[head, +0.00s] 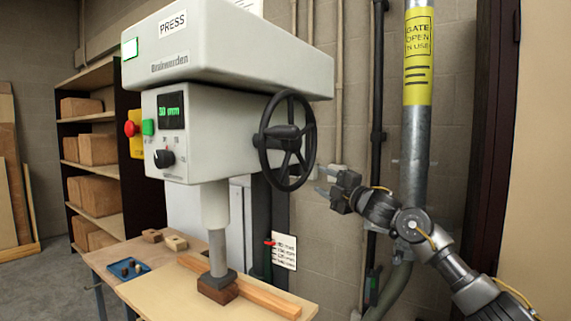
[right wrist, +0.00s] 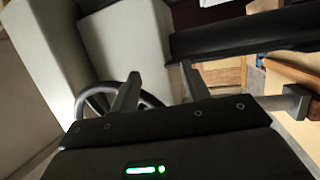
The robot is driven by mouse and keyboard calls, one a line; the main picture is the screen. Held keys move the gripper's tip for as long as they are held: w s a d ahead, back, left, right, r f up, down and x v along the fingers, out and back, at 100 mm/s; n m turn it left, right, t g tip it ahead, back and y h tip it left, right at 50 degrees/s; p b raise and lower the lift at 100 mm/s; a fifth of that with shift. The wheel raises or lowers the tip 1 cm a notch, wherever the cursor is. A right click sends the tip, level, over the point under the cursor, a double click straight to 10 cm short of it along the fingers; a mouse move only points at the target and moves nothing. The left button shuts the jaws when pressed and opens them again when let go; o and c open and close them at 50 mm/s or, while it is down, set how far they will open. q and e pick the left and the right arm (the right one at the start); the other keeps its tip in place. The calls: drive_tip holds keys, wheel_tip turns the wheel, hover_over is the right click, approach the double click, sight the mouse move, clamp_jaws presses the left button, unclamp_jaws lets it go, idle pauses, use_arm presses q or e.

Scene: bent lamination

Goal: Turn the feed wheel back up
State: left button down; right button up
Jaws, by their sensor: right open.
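The black spoked feed wheel (head: 285,132) is on the right side of the grey press head (head: 225,105), with a dark hub and handle. The press's green display (head: 171,111) seems to read 30 mm. The press ram (head: 217,250) is down, its foot on a dark wooden block (head: 217,289). My right gripper (head: 326,181) is open and empty, to the right of the wheel and a little below its hub, apart from it. In the right wrist view, the wheel's rim (right wrist: 83,100) is partly hidden behind my fingers (right wrist: 158,82). My left gripper is not in view.
A wooden strip (head: 262,297) lies on the pale board under the ram. A blue tray (head: 129,268) and small blocks (head: 175,242) are at the table's left. A pipe (head: 414,150) with a yellow sign stands behind my right arm. Shelves with boxes stand at the far left.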

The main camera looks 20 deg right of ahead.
drive_tip(key=s+a+r+n+g+y, duration=0.1)
drive_tip(key=s+a+r+n+y, duration=0.15)
drive_tip(key=s+r+n, duration=0.5)
drive_tip(key=s+a+r+n+g+y, duration=0.1)
drive_tip(key=s+a+r+n+y, duration=0.3)
drive_tip(key=s+r, duration=0.65)
drive_tip(key=n+g+h+p, duration=0.2)
drive_tip(key=n+g+h, duration=0.1)
drive_tip(key=n, duration=0.9)
approach(298, 134)
drive_tip(key=x, duration=0.2)
drive_tip(key=p+x, duration=0.3)
drive_tip(key=x, duration=0.6)
drive_tip(key=shift+w+a+r, duration=0.1)
drive_tip(key=shift+w+a, duration=0.1)
drive_tip(key=shift+a, duration=0.05)
drive_tip(key=shift+w+a, duration=0.3)
drive_tip(key=shift+w, duration=0.15)
drive_tip(key=shift+s, duration=0.1)
clamp_jaws()
